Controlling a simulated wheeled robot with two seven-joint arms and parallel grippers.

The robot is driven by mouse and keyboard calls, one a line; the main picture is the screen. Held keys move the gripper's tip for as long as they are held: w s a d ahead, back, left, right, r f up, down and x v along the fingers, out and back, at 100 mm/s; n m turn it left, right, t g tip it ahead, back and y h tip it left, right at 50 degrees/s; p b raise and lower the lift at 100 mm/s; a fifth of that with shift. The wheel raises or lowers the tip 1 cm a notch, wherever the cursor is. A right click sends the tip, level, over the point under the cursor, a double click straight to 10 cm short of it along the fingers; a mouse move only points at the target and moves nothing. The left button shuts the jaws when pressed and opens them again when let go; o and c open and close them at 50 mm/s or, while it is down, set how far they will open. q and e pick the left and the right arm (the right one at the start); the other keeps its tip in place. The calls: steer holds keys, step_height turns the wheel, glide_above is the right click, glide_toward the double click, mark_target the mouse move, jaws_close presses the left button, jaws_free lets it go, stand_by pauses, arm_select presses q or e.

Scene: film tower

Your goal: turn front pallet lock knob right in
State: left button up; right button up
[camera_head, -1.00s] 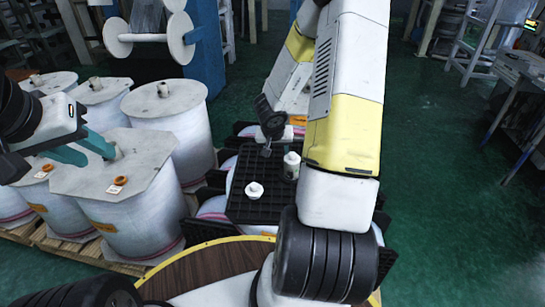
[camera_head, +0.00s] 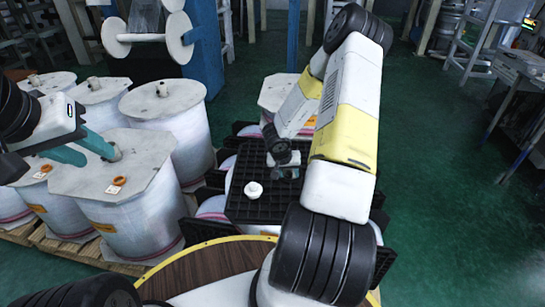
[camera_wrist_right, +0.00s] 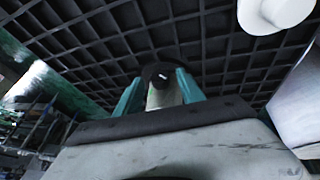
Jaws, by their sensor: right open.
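The black grid pallet (camera_head: 238,207) lies over white spools in the head view. A white knob (camera_head: 253,189) sits on its near part; a white round knob also shows in the right wrist view (camera_wrist_right: 275,12). My right gripper (camera_head: 287,173) is low over the pallet, right of that knob, and covers the place of a second white knob. In the right wrist view its teal fingers (camera_wrist_right: 160,92) stand apart around a dark round end with a pale shaft; I cannot tell whether they touch it. My left gripper (camera_head: 88,151) has its teal fingers apart beside the core stub of a spool.
White wrapped spools (camera_head: 165,130) stand on wooden pallets at the left. Green floor (camera_head: 450,210) at the right is clear. A blue post (camera_head: 206,50) stands behind.

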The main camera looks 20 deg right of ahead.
steer(key=shift+c, duration=0.5)
jaws_close()
steer(key=y, duration=0.1)
steer(key=t+y, duration=0.1)
steer(key=t, duration=0.1)
steer(key=shift+s+d+m+y, duration=0.3)
steer(key=shift+d+m+y, duration=0.05)
steer(key=shift+m+y, duration=0.05)
steer(key=shift+d+f+m+t+y, duration=0.15)
steer(key=shift+m+t+y, duration=0.15)
steer(key=shift+t+y, duration=0.7)
steer(key=shift+y, duration=0.4)
